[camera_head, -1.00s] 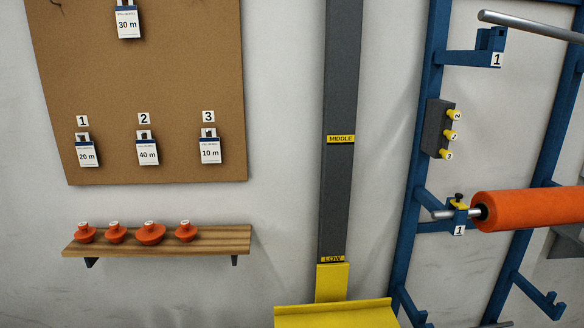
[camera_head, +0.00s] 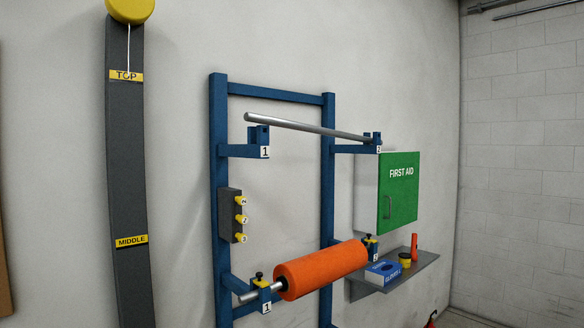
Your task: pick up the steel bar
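Neither of my grippers is in view.
An orange roll (camera_head: 320,271) on a rod sits on the rack's lower brackets. A grey box with yellow knobs (camera_head: 231,215) is on the left post (camera_head: 218,180). A green first aid cabinet (camera_head: 398,192) and a grey shelf (camera_head: 405,273) with small items are to the right.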

